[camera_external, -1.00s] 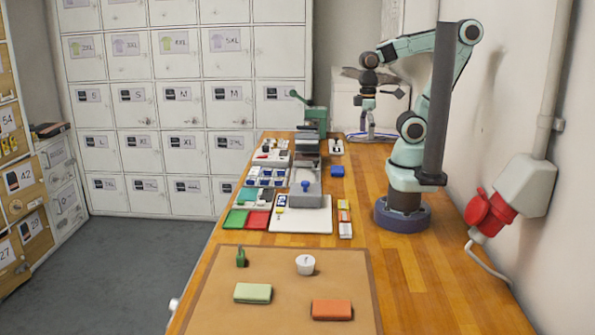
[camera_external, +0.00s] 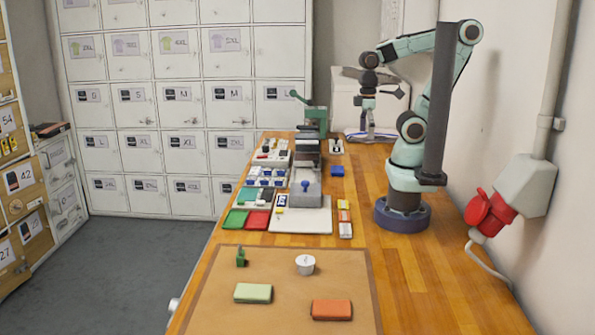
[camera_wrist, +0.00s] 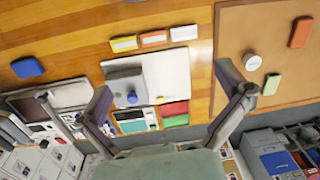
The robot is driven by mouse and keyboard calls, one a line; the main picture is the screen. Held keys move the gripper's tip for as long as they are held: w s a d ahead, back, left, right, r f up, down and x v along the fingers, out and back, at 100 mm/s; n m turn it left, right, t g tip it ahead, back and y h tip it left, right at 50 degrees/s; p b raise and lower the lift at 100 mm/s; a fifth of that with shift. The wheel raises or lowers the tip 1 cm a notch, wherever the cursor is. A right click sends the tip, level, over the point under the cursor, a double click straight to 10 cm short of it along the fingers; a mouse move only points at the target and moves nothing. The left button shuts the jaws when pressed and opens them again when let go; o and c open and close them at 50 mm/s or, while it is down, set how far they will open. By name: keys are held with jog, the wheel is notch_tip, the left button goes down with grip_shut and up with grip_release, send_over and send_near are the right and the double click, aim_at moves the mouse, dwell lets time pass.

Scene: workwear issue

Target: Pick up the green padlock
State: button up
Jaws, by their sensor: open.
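The green padlock (camera_external: 241,258) stands upright on the tan mat (camera_external: 337,263), near its far left corner in the external view. I cannot make it out in the wrist view, where my right finger covers that part of the mat. My gripper (camera_external: 368,121) is far from the padlock, raised above the back of the bench in front of my base. In the wrist view my gripper (camera_wrist: 168,82) has its two fingers spread wide with nothing between them.
A white round tub (camera_external: 305,264), a light green block (camera_external: 253,293) and an orange block (camera_external: 331,310) share the mat. Behind it lie a white board (camera_external: 312,222), small trays and a grey press with a green handle (camera_external: 315,117). Bare wood lies right of the mat.

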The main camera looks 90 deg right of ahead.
jog(key=c, duration=0.5)
